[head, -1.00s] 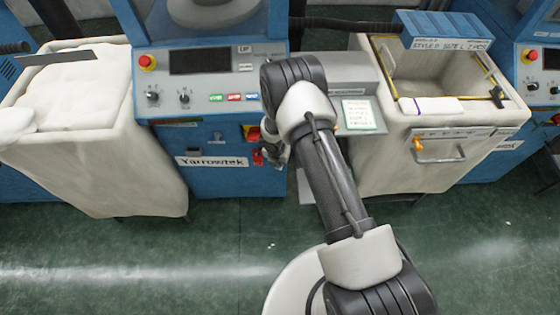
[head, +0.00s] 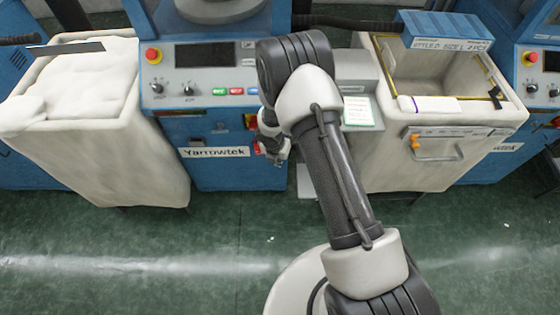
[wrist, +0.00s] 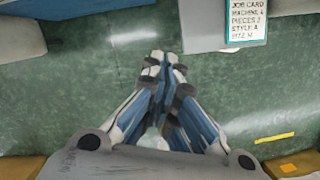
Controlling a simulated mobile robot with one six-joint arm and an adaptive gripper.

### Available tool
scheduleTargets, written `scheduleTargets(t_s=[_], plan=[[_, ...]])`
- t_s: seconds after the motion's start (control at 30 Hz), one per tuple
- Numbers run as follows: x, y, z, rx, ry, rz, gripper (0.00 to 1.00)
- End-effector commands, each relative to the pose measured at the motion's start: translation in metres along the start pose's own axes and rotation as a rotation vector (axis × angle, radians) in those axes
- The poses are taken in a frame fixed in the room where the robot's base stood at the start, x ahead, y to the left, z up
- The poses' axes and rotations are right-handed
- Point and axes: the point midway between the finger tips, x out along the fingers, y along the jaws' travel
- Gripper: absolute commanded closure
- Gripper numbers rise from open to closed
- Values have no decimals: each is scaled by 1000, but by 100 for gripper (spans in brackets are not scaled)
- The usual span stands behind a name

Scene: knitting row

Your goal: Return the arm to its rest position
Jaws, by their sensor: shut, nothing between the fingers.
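My gripper (wrist: 162,62) is shut and empty in the wrist view, its two fingertips together above the green floor. In the head view my gripper (head: 275,150) is partly hidden behind my arm. It hangs in front of the blue Yarrowtek machine (head: 215,178), near its lower right side. I cannot tell from the head view whether it touches the machine.
A full whitish bin (head: 130,165) stands at left. A second bin (head: 385,165) stands right of my arm. A job card (head: 358,112) lies on the grey ledge; it also shows in the wrist view (wrist: 247,22). The green floor (head: 130,245) in front is clear.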

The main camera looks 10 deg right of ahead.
Motion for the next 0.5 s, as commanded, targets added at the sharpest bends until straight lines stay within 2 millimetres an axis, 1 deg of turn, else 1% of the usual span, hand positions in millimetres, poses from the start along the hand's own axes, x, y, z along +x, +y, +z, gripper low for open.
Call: scheduleTargets(t_s=[0.03,0.2,0.5], plan=[[-12,-1,1,0,0,0,100],[-27,-3,0,1,1,-1,100],[-29,-3,0,3,0,-1,100]])
